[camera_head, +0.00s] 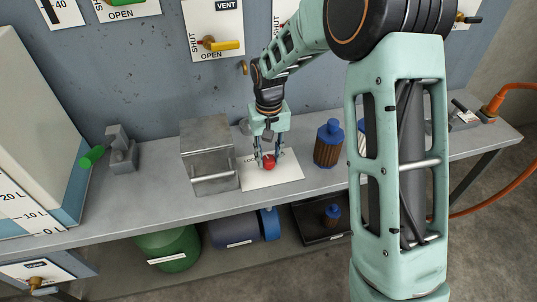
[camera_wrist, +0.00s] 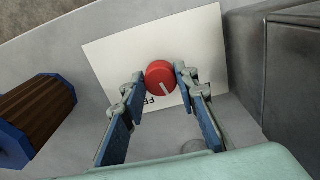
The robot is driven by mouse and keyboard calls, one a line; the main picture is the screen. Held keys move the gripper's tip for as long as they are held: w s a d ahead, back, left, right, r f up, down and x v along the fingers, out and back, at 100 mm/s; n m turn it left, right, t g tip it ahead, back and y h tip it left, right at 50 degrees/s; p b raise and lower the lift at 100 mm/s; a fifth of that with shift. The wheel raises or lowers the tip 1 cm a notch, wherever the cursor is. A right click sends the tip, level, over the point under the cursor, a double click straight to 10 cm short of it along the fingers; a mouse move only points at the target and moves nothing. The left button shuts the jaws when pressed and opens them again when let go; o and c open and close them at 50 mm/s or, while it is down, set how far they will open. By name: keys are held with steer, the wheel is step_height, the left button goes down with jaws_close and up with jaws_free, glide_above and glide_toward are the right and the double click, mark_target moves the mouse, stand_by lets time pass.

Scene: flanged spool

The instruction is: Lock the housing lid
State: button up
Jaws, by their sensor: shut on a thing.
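A red round knob (camera_head: 269,161) with a pale pointer line sits over a white label plate (camera_head: 285,177) on the grey bench. It also shows in the wrist view (camera_wrist: 160,77), between my fingertips. My gripper (camera_head: 268,157) points down, with one finger on each side of the knob, shut on it. In the wrist view my gripper (camera_wrist: 161,82) has both fingertips against the knob's sides. The plate carries lettering, partly hidden by the fingers and knob. The housing and its lid cannot be told for certain; a grey metal box (camera_head: 208,155) stands just left of the plate.
A blue-flanged brown spool (camera_head: 328,145) stands right of the plate. The wall panel has a yellow valve handle (camera_head: 222,45). Under the bench are a green drum (camera_head: 168,247) and a dark tray (camera_head: 315,232).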

mark_target(269, 159)
steer(key=shift+n+p, duration=0.4)
steer(key=shift+n, duration=1.7)
steer(key=shift+o, duration=0.2)
steer(key=o, duration=1.1)
steer(key=shift+r, duration=0.15)
step_height(269, 159, up, 12)
steer(key=shift+f, duration=0.1)
